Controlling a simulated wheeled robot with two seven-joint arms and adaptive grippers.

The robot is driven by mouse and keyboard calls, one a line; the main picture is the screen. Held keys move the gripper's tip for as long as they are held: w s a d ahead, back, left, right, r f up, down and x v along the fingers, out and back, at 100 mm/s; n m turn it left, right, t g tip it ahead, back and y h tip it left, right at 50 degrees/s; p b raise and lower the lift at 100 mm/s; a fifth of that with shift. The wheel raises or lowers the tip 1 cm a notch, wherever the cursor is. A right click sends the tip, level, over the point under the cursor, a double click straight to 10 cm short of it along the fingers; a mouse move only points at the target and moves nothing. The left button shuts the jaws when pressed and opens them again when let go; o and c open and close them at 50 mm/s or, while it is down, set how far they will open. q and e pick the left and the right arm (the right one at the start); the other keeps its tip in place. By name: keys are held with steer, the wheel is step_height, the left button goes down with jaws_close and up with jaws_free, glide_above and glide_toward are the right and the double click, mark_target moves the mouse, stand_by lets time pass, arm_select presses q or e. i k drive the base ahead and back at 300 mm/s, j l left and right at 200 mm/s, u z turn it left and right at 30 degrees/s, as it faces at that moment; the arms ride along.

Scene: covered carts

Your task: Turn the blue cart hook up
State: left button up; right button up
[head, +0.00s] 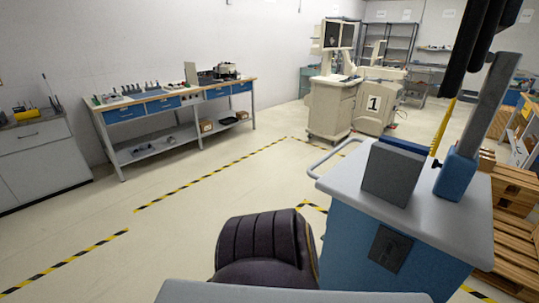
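A blue cart (355,235) with a grey top (335,183) stands at the right, close to me. A grey box with a blue upper edge (393,174) sits on its top. Beside the box, a blue block (457,176) with a small black knob holds a tilted grey post (486,105). A yellow coiled piece (444,127) hangs beside the post, below a dark cylindrical part (467,45). I cannot tell which part is the hook or how it is turned. A pale bar handle (322,160) sticks out on the cart's far left side. Neither gripper is identifiable.
A workbench with blue drawers (170,104) and a grey cabinet (40,160) line the left wall. A beige machine marked 1 (373,103) stands behind the cart. Wooden pallets (515,230) are at the right. The taped floor (190,215) at left is clear.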

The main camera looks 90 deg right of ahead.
mark_target(391, 245)
steer(key=z, duration=4.05)
